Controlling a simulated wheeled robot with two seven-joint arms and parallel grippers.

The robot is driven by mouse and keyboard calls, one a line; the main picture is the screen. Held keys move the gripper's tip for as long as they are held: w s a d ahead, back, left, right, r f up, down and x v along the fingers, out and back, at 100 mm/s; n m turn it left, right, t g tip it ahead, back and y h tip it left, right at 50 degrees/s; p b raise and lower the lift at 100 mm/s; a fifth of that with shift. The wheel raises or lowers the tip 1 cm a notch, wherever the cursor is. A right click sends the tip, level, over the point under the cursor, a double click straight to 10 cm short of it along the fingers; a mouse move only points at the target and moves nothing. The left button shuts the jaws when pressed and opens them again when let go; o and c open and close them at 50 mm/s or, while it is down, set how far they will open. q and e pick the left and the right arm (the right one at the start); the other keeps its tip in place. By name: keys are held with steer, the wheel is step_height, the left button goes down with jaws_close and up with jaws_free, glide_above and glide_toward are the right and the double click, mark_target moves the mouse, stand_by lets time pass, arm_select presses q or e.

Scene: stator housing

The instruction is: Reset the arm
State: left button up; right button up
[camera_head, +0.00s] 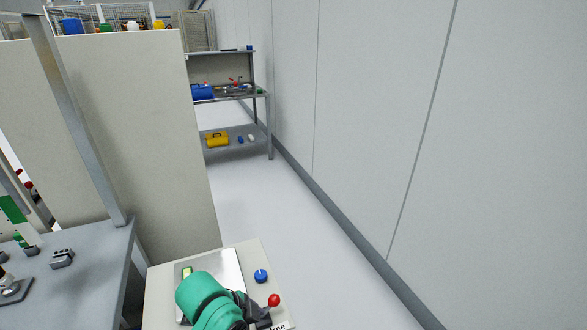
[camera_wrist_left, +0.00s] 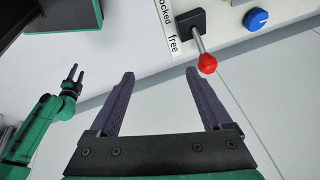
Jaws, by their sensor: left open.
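The lever with a red ball knob (camera_head: 274,300) stands on a pale control box (camera_head: 160,290) at the bottom of the head view. In the left wrist view, the lever's red ball (camera_wrist_left: 207,63) is just past the right fingertip, and its shaft leans from a black base beside the word "free". My left gripper (camera_wrist_left: 160,72) is open and empty, with nothing between its fingers. A green arm link of mine (camera_head: 203,295) covers part of the box. In the left wrist view, my right gripper (camera_wrist_left: 75,74) is at the left with its fingers apart and nothing between them.
A blue knob (camera_head: 261,276) sits on the box near the lever. A grey table (camera_head: 100,250) stands at the left, with a tall beige partition (camera_head: 135,130) behind it. A shelf (camera_head: 232,135) stands far back. The floor on the right is clear up to the wall.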

arm_select(q)
steer(key=s+a+f+n+t+y, duration=0.1)
steer(key=s+a+f+n+y, duration=0.1)
steer(key=s+a+n, duration=0.45)
steer(key=s+a+f+n+y, duration=0.15)
steer(key=s+a+n, duration=0.25)
steer(key=a+n, duration=0.45)
step_height(320, 180, down, 25)
steer(key=s+g, duration=0.1)
steer(key=s, duration=0.1)
steer(key=s+a+f+m+g, duration=0.1)
steer(key=s+a+f, duration=0.2)
steer(key=s+f, duration=0.9)
steer(key=s, duration=0.4)
steer(key=shift+f+g, duration=0.3)
steer(key=shift+f, duration=0.05)
steer(key=shift+s+a, duration=0.1)
steer(key=shift+a, duration=0.05)
stand_by(1.0)
